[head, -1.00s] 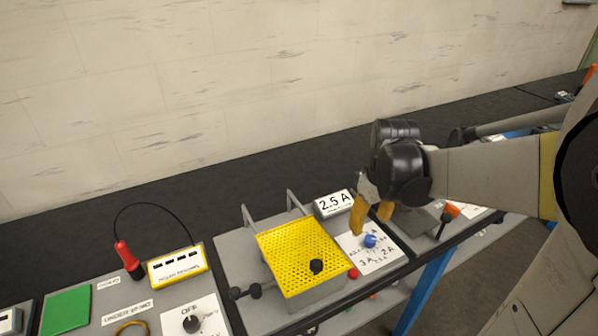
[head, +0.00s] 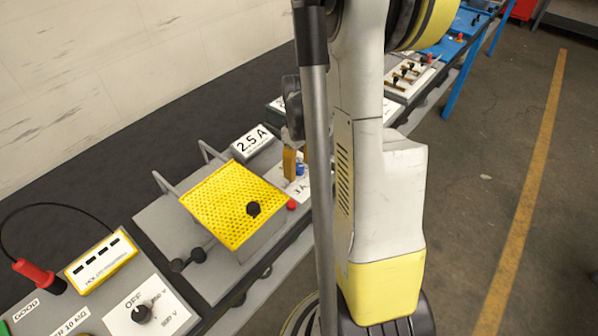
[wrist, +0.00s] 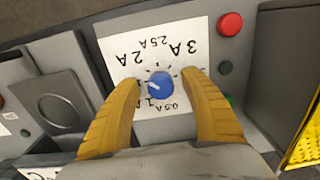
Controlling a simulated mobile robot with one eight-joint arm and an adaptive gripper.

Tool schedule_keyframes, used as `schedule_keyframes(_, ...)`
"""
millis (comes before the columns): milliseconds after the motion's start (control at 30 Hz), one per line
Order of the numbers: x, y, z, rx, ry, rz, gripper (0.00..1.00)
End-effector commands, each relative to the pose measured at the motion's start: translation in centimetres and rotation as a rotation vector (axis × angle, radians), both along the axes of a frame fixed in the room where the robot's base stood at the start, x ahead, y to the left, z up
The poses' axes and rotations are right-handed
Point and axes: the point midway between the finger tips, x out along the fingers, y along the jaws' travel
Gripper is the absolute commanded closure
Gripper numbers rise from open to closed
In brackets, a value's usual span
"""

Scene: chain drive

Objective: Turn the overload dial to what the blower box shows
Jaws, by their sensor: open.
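The overload dial is a blue knob (wrist: 160,86) on a white plate (wrist: 120,48) marked 0.5 A, 2 A, 2.5 A and 3 A, with a partly hidden 1. Its white pointer line points left, toward the side of the 1 and 2 A marks. In the head view, the knob (head: 300,169) is partly hidden by my gripper and arm. The blower box sign (head: 250,143) reads 2.5 A. My gripper (wrist: 160,80) is open, with one yellow finger on each side of the knob. I cannot tell whether they touch it.
A yellow mesh guard (head: 232,203) with a black knob stands left of the dial plate. A red button (wrist: 230,24) and a green button (wrist: 225,68) sit beside the plate. A voltage selector (head: 141,313) is farther left. My arm hides part of the bench.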

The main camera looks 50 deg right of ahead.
Motion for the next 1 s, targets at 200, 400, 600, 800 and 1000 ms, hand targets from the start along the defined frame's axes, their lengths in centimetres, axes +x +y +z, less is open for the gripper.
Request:
schedule_keyframes(200, 0.0, 0.01, -0.72, 0.0, 0.0, 0.0, 0.47)
schedule_keyframes(400, 0.0, 0.01, -0.67, 0.0, 0.0, 0.0, 0.58)
schedule_keyframes(600, 0.0, 0.02, -0.67, 0.0, 0.0, 0.0, 1.0)
schedule_keyframes(800, -0.01, 0.03, -0.68, 0.0, 0.0, -0.003, 1.0)
schedule_keyframes(1000, -0.02, 0.05, -0.72, 0.0, 0.0, -0.046, 1.0)
